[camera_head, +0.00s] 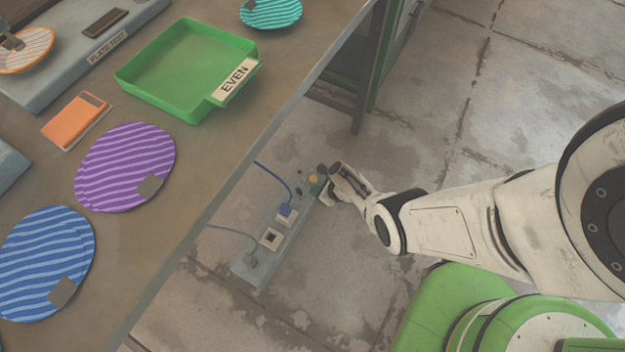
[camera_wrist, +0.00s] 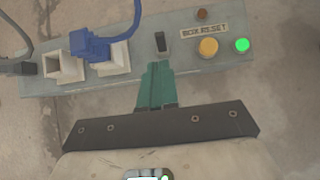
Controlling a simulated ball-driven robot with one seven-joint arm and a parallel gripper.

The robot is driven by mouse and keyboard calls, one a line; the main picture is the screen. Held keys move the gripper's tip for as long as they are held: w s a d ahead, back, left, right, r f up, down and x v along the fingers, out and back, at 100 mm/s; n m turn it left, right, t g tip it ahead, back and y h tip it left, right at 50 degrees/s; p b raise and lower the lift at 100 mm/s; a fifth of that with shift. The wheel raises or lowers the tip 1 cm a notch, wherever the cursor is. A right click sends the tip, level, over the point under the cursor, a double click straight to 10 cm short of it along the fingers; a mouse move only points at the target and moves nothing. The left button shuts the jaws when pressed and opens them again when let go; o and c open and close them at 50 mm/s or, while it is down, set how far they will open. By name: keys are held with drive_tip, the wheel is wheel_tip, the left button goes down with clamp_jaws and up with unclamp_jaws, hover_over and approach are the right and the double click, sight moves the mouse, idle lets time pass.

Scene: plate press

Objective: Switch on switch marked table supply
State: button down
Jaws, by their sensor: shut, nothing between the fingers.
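A grey socket box (camera_head: 250,272) lies on the floor beside the table; it also spans the wrist view (camera_wrist: 140,76). A small black switch (camera_wrist: 160,42) stands on it. No label reading "table supply" is legible. My gripper (camera_wrist: 157,70) is shut and empty, its green fingers just below the black switch in the wrist view; I cannot tell whether they touch it. In the head view, my gripper (camera_head: 328,184) is at the box's far end. An amber button (camera_wrist: 208,47) sits right of the switch, under a label (camera_wrist: 205,30) apparently reading "BOX RESET".
A lit green lamp (camera_wrist: 242,45) and a dark brown one (camera_wrist: 201,14) are near the button. A blue plug (camera_wrist: 90,46) and a grey plug (camera_wrist: 20,68) have cables. The table (camera_head: 215,175) edge runs left of the box; open floor (camera_head: 440,100) lies right.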

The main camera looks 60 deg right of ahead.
wheel_tip(320, 180, up, 8)
drive_tip(key=s+p, duration=0.2)
drive_tip(key=p, duration=0.4)
drive_tip(key=shift+s+r+p, duration=0.15)
drive_tip(key=shift+s+p, duration=0.25)
drive_tip(key=s+a+r+n+g+y+p, duration=0.1)
drive_tip(key=a+r+n+g+y+p, duration=0.15)
drive_tip(key=a+r+n, duration=0.5)
drive_tip(key=a+r+n+g+y+p, duration=0.1)
drive_tip(key=a+r+n+g+p, duration=0.15)
drive_tip(key=r+n, duration=0.9)
drive_tip(key=s+a+r+n+g+h+p, duration=0.1)
drive_tip(key=s+r+n+h+p, duration=0.1)
drive_tip(key=s+r+n, duration=0.3)
drive_tip(key=s+a+r+n+g+h+p, duration=0.1)
drive_tip(key=s+r+n, duration=0.4)
drive_tip(key=r+n, duration=0.6)
wheel_tip(320, 180, up, 6)
drive_tip(key=shift+s+a+f+h+p, duration=0.25)
drive_tip(key=shift+a+h+p, duration=0.2)
drive_tip(key=shift+p, duration=0.6)
drive_tip(key=shift+w, duration=0.1)
